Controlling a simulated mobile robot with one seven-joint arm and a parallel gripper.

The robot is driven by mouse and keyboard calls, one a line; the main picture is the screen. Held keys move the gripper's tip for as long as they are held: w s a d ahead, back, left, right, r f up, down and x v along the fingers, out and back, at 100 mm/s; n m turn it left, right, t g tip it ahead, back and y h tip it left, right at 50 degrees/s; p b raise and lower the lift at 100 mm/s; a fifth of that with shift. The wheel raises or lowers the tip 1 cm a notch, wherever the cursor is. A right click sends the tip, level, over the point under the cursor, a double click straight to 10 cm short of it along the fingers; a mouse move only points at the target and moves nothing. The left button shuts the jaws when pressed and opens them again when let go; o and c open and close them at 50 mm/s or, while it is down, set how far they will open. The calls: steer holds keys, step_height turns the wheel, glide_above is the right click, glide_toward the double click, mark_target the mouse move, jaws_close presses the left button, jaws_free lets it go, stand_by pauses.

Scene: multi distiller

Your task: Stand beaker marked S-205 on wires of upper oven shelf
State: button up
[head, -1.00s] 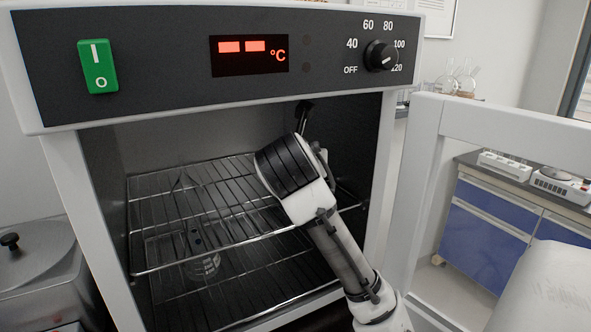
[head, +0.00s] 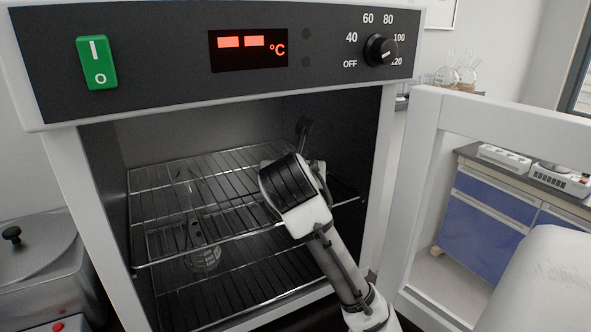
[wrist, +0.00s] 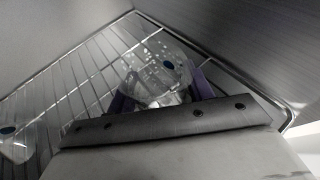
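A clear glass beaker (wrist: 158,82) with a blue dot and pale printing is between my gripper's purple fingers (wrist: 160,96) in the wrist view. The fingers appear shut on its sides. I cannot read its marking, and its base is partly hidden by my gripper. The wires of the upper oven shelf (head: 234,160) show around and behind it; I cannot tell whether it touches them. In the head view my arm reaches into the right half of the oven, and my own wrist hides the fingers and the beaker.
Other clear glassware (head: 205,258) with a blue dot stands at the oven's left, seen through wires; glassware also shows at the wrist view's left edge (wrist: 14,143). A lower shelf (head: 240,293) lies below. The oven's right wall is close to my arm. The open door (head: 420,170) is at right.

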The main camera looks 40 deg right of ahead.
steer(key=shift+o, duration=1.2)
steer(key=shift+s+a+r, duration=0.1)
steer(key=shift+r, duration=0.25)
steer(key=b+v, duration=0.1)
steer(key=v, duration=1)
steer(key=shift+s+a+r, duration=0.15)
steer(key=shift+s+a, duration=0.05)
steer(key=shift+a, duration=0.05)
